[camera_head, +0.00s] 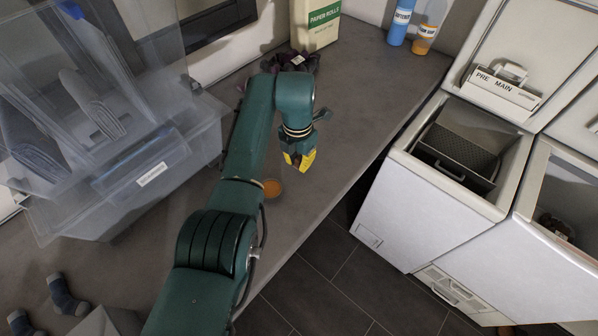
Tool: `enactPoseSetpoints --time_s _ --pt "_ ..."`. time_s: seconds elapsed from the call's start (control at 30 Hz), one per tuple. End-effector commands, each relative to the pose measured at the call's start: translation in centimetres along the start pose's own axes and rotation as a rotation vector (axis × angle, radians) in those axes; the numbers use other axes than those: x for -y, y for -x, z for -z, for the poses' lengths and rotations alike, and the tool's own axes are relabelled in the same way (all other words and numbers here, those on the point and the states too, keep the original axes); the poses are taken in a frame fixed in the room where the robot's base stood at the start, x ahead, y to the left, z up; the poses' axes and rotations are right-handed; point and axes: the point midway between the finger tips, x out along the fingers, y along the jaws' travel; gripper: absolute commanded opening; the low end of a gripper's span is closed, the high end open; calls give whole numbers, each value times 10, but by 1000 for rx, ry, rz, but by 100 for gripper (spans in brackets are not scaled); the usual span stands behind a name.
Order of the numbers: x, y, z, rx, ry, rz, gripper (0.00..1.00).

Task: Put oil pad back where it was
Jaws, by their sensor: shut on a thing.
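My gripper (299,163) hangs over the grey counter (350,95), pointing down. It is shut on a small yellow thing (308,158), which shows at the fingertips. The view is too small to tell whether this is the oil pad or where it ends and the fingers begin. A flat orange-brown disc (272,188) lies on the counter below and left of my gripper, close to the arm. I cannot tell whether this disc is a pad or a mark.
Clear bins (120,170) with folded cloth stand left. A paper rolls box (316,22), blue bottle (401,22), orange bottle (427,38) and dark crumpled cloth (294,60) are behind. Two open white toploaders (400,215) stand right, across a floor gap. Socks (64,295) lie at lower left.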

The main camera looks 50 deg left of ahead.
Motion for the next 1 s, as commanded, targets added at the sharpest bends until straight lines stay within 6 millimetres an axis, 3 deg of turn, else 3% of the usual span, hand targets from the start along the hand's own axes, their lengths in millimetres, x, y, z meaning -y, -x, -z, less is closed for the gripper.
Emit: enactPoseSetpoints --time_s 0.2,0.57,0.6,0.67,1.0 --pt "0 -36 0 -1 -2 1 0" --pt "0 -41 0 -1 -3 0 0" --pt "0 -39 0 0 -3 0 25" --pt "0 -39 0 -1 -3 0 37" --pt "0 -34 0 1 -3 0 39"
